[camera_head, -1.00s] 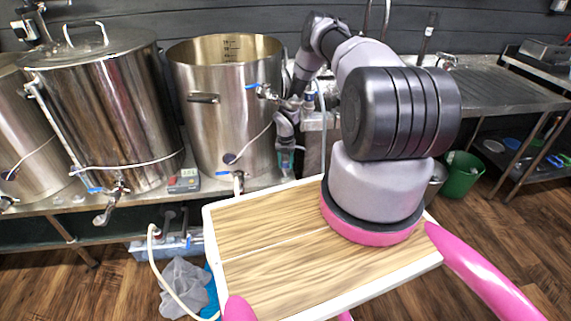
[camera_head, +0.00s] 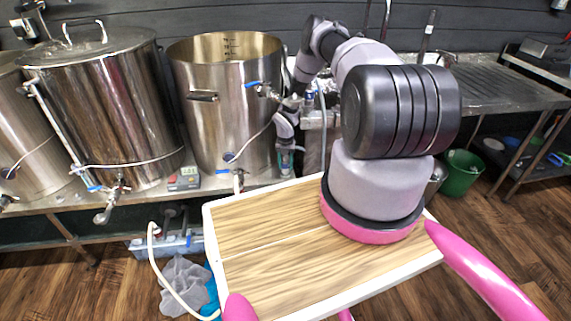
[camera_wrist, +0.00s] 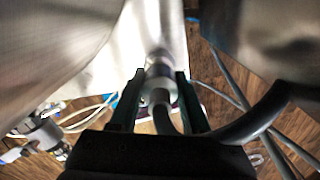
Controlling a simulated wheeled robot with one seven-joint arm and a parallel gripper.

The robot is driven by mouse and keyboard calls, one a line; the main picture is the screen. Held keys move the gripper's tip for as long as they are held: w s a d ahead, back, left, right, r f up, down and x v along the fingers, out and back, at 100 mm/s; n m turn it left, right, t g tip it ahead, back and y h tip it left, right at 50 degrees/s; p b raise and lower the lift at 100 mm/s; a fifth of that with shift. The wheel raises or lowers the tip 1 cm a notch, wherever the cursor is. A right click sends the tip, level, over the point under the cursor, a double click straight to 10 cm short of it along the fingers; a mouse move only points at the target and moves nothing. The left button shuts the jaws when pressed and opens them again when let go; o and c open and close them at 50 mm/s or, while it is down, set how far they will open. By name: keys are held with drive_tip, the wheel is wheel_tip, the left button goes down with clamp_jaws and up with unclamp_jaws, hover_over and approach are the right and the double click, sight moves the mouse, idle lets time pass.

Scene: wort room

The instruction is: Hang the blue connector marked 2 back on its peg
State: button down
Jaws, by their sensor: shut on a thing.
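My gripper (camera_wrist: 157,82) is shut on a pale metal hose connector (camera_wrist: 159,72) with a dark hose running back from it. It is held between the two dark green fingers. No blue colour and no number 2 show on the connector, so I cannot tell its marking. In the head view my gripper (camera_head: 286,165) is small, low beside the right side of the open kettle, and what it holds is not clear there. I cannot make out a peg in either view.
The open steel kettle (camera_head: 222,110) stands just left of my gripper, with a valve and blue handle. A lidded kettle (camera_head: 108,115) stands further left. A small red-grey box (camera_head: 184,179) sits on the bench. Grey hoses (camera_wrist: 228,80) and pale cables (camera_wrist: 90,112) lie near my gripper.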

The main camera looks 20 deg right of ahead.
drive_tip(key=shift+f, duration=0.6)
drive_tip(key=shift+c, duration=1.4)
unclamp_jaws()
wheel_tip(320, 180, up, 8)
drive_tip(key=shift+f, duration=0.2)
